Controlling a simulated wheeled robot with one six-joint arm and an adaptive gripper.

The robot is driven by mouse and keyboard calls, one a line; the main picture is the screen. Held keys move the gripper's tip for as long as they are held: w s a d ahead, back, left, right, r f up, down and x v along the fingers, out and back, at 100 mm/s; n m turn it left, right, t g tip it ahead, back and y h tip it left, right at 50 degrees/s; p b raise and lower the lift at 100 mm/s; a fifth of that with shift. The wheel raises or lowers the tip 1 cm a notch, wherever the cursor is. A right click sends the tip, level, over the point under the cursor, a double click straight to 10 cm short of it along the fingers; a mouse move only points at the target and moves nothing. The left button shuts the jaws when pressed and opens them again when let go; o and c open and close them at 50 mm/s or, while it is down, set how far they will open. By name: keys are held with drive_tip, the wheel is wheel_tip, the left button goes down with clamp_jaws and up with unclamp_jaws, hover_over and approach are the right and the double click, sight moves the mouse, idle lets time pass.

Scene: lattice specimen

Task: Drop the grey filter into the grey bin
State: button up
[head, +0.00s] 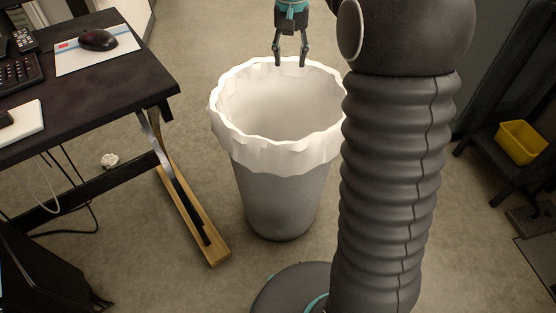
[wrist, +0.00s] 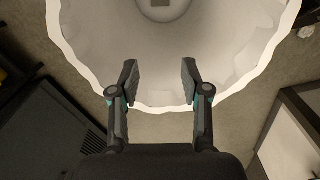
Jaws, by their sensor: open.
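The grey bin (head: 280,203) stands on the floor with a white liner (head: 275,158) folded over its rim. My gripper (head: 290,63) is at the bin's far rim in the head view, pointing down, with its fingers apart and nothing between them. In the wrist view my gripper (wrist: 160,72) is open and empty over the edge of the liner (wrist: 87,62). A small grey-brown piece (wrist: 160,3) lies on the bin's pale bottom at the top edge of the wrist view, partly cut off. It may be the grey filter. The head view does not show it.
A dark desk (head: 95,85) with a mouse (head: 98,39) and keyboard stands at the left. A white crumpled scrap (head: 110,160) lies on the floor below it. A yellow container (head: 521,142) sits at the right. Floor around the bin is mostly clear.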

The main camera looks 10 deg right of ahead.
drive_tip(key=shift+r, duration=2.45)
